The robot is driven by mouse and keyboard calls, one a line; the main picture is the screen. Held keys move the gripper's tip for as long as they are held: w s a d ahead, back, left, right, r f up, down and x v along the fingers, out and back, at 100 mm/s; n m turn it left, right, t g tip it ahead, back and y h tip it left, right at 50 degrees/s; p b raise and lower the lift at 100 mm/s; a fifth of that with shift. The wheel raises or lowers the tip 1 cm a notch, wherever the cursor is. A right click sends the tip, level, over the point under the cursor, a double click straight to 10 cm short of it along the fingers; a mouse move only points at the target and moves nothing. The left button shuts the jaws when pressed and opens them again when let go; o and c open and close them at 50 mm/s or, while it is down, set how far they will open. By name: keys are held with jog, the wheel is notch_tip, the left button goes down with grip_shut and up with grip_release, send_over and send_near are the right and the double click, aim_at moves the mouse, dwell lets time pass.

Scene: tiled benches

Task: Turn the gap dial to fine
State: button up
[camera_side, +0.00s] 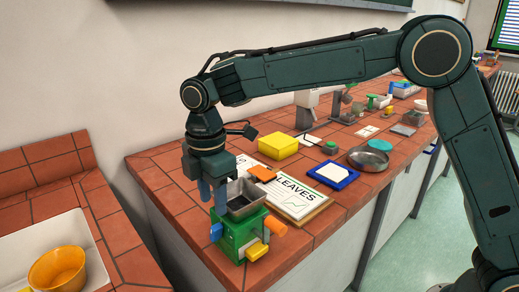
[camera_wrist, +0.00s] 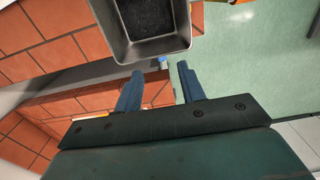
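A green box-shaped device (camera_side: 240,238) stands at the bench's near corner, with an open grey metal hopper (camera_side: 241,198) on top. A blue knob (camera_side: 216,232) is on its left side, an orange piece (camera_side: 273,225) on its right and a yellow block (camera_side: 257,250) at its front. I cannot tell which is the gap dial, and no fine mark is legible. My gripper (camera_side: 213,205) points down beside the hopper, above the blue knob. In the wrist view its fingers (camera_wrist: 160,80) are apart and empty; the hopper (camera_wrist: 150,45) and a small blue bit (camera_wrist: 163,62) lie beyond them.
A clipboard marked LEAVES (camera_side: 300,193), an orange block (camera_side: 262,173), a yellow box (camera_side: 278,146), a blue-rimmed tray (camera_side: 333,175) and a metal dish (camera_side: 368,159) lie behind the device. An orange bowl (camera_side: 57,269) sits in a sink at lower left, across a gap.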

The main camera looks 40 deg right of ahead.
aim_at(216, 225)
jog(key=shift+f, duration=3.35)
jog(key=shift+c, duration=0.4)
